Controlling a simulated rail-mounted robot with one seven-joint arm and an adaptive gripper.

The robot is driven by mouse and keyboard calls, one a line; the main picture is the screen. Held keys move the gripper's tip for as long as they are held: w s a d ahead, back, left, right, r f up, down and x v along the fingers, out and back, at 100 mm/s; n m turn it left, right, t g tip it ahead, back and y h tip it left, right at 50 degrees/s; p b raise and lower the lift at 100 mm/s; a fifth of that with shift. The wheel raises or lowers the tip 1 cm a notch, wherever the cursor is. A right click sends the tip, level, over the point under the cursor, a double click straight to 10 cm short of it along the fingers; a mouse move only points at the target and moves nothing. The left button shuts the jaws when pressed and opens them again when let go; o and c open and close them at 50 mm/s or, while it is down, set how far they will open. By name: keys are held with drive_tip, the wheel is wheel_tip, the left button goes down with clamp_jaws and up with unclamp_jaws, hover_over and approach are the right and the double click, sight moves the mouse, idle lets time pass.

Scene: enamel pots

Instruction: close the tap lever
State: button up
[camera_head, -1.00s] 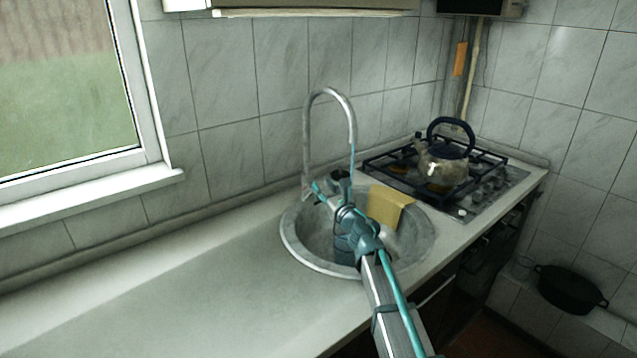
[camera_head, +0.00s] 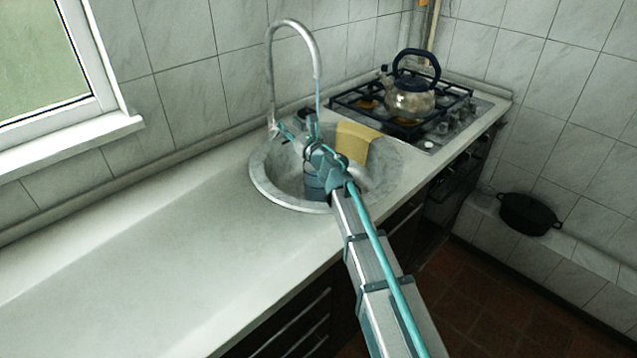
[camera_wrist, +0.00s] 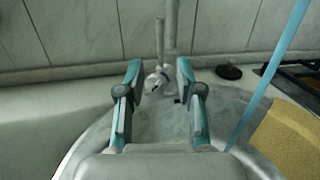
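The grey tap (camera_head: 271,75) stands at the back left rim of the sink, its curved spout over the basin. In the wrist view, its base (camera_wrist: 156,82) and a thin upright bar (camera_wrist: 159,40), apparently the lever, show just beyond the gap between my fingers. My gripper (camera_head: 298,130) is over the sink in front of the tap base. In the wrist view, my gripper (camera_wrist: 159,72) is open and empty, one finger on each side of the tap base. I cannot tell whether a finger touches the lever. A light-blue line, apparently water, runs down from the spout.
The round sink (camera_head: 262,185) holds a yellow cloth (camera_head: 354,142) over its right side. A gas hob with a kettle (camera_head: 410,100) is to the right. The counter (camera_head: 130,255) to the left is clear. A black pot (camera_head: 528,214) stands on a low ledge at far right.

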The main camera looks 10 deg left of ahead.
drive_tip(key=shift+r+p, duration=0.25)
drive_tip(key=shift+p, duration=0.05)
drive_tip(key=c, duration=0.5)
drive_tip(key=shift+w+d+r+p, duration=0.1)
drive_tip(key=shift+d+r+p, duration=0.1)
drive_tip(key=shift+p, duration=0.35)
clamp_jaws()
drive_tip(key=m+p, duration=1.1)
drive_tip(key=m, duration=0.7)
approach(273, 113)
drive_tip(key=shift+r+p+x, duration=0.2)
drive_tip(key=shift+p+x, duration=0.7)
drive_tip(key=shift+x, duration=0.3)
drive_tip(key=shift+r+p+x, duration=0.15)
drive_tip(key=shift+p+x, duration=0.7)
drive_tip(key=shift+x, duration=0.35)
drive_tip(key=shift+r+p+x, duration=0.2)
drive_tip(key=shift+p+x, duration=0.7)
drive_tip(key=shift+x, duration=0.25)
